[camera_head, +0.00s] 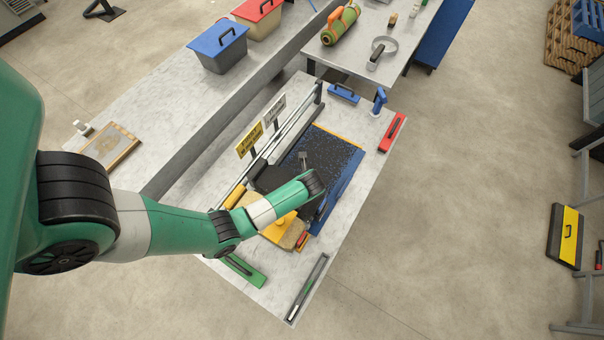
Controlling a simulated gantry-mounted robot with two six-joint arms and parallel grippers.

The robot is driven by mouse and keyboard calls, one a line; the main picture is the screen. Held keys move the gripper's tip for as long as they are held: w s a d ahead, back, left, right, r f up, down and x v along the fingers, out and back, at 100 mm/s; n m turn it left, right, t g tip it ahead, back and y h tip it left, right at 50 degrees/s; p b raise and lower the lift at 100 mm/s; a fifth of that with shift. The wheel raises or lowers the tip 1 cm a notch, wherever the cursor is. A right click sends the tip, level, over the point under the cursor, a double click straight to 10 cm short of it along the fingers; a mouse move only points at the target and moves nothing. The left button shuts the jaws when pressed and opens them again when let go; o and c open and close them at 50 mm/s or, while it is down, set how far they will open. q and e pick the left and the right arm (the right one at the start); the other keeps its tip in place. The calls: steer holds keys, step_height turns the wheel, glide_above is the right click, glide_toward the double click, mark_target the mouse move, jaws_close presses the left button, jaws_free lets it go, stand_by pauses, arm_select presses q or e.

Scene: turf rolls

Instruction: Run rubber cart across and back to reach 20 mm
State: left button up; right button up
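A black, cart-like body (268,178), likely the rubber cart, sits at the near left end of a dark speckled bed (330,155) with a blue margin. My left arm comes in from the left and its wrist is over this body, covering part of it. The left gripper's fingers are hidden under the wrist, so their opening and any hold cannot be seen. A grey upright piece (304,160) shows just beyond the wrist. My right gripper is not in view.
A yellow sign (249,139) and a grey sign (273,110) stand along the rail at the bed's left. A green tool (245,271) and a dark level-like bar (307,288) lie near the front. A red tool (392,133) lies at the right edge.

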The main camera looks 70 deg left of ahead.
arm_select(q)
steer(key=shift+f, duration=0.2)
jaws_close()
stand_by(1.3)
